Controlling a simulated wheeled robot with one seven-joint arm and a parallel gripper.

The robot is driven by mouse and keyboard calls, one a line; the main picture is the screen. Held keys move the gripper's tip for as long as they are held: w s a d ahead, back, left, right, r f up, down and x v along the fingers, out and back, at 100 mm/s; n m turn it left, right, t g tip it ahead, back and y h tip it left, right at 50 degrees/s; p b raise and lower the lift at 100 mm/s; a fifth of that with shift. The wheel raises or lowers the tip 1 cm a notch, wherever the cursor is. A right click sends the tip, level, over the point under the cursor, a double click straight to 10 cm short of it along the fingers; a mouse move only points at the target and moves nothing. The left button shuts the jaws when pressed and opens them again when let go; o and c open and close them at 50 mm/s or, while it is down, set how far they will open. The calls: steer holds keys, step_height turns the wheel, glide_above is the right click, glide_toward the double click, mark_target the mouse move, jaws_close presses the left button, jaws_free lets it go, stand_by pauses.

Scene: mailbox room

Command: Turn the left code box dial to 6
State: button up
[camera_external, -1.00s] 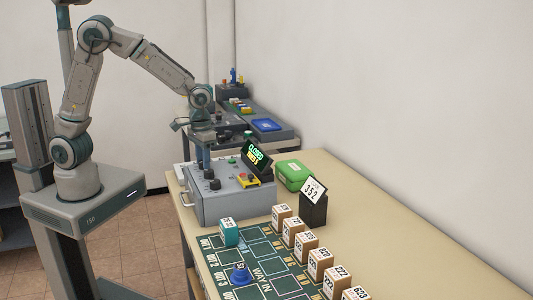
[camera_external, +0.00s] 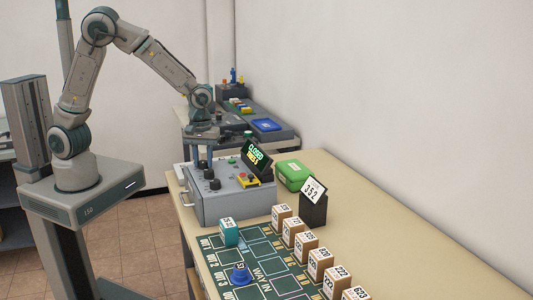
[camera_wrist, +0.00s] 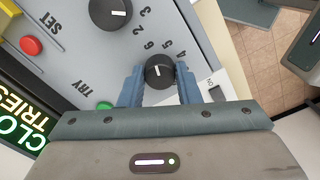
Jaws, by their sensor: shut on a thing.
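The grey code box (camera_external: 235,203) stands on the table, with black dials along its near edge. My gripper (camera_wrist: 160,90) is shut on one black dial (camera_wrist: 160,72), with a blue finger on either side of it. In the external view my gripper (camera_external: 203,157) reaches down over the far end of the dial row. The white mark on the held dial points up the picture, towards the printed numbers 5 and 6; I cannot tell exactly which number it meets. A second dial (camera_wrist: 112,12) lies beyond it, apart from the fingers.
The code box display (camera_external: 256,157) reads CLOSED with a tries line. A green box (camera_external: 293,175), a number sign (camera_external: 313,205) and several small cartons stand nearby.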

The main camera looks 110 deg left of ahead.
mark_target(203, 161)
steer(key=shift+w+a+n, duration=0.1)
steer(key=shift+n, duration=0.2)
stand_by(0.4)
steer(key=o, duration=1)
step_height(203, 161, up, 14)
steer(key=shift+f+b, duration=0.1)
steer(key=shift+b, duration=0.2)
steer(key=shift+c, duration=0.2)
